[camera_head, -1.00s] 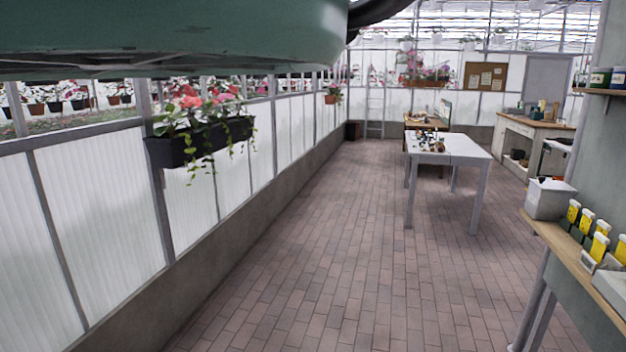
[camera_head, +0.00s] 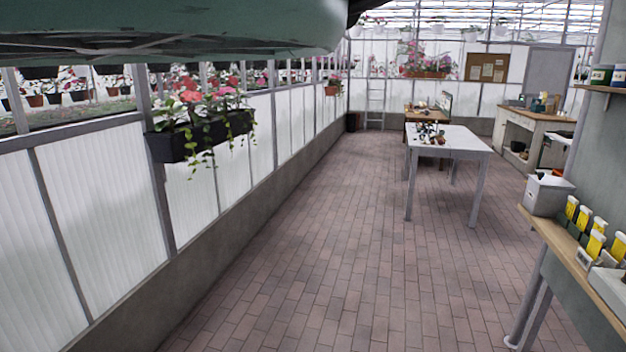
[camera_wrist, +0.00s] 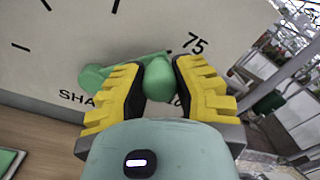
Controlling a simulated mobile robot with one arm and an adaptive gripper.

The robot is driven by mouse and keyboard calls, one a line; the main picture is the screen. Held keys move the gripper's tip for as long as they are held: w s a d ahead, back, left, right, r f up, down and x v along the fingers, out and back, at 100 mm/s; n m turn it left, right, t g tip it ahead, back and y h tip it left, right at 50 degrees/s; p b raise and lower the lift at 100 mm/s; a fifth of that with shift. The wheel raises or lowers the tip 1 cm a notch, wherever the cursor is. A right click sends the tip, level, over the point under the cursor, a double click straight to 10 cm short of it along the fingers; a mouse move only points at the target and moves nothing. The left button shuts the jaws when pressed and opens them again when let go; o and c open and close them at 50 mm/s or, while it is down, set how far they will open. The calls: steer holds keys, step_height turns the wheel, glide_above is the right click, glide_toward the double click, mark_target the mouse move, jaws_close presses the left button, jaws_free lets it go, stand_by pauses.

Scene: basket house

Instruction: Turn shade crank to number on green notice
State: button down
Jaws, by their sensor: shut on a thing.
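In the wrist view, my gripper (camera_wrist: 160,85) has yellow ridged fingers with dark pads and is shut on the knob of the green shade crank (camera_wrist: 98,76). The crank's arm runs left from the knob to a round green hub. It is mounted on a pale dial plate (camera_wrist: 95,40) with dark tick marks, the number 75 above right of the knob and partly hidden letters "SHA" below the hub. Another number below the knob is mostly covered by my fingers. I cannot make out a green notice for certain; a green-edged piece (camera_wrist: 10,160) shows at the lower left.
In the head view, a white table (camera_head: 455,142) with small items stands mid-aisle. A wooden shelf bench (camera_head: 580,262) with yellow-labelled pots is at the right. A flower box (camera_head: 200,137) hangs on the left wall. The brick floor between is clear.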

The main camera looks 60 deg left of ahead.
steer(key=shift+f, duration=0.1)
stand_by(0.4)
steer(key=c, duration=0.6)
jaws_free()
steer(key=shift+d, duration=0.1)
steer(key=shift+c, duration=0.2)
steer(key=v, duration=1.2)
steer(key=shift+w, duration=0.1)
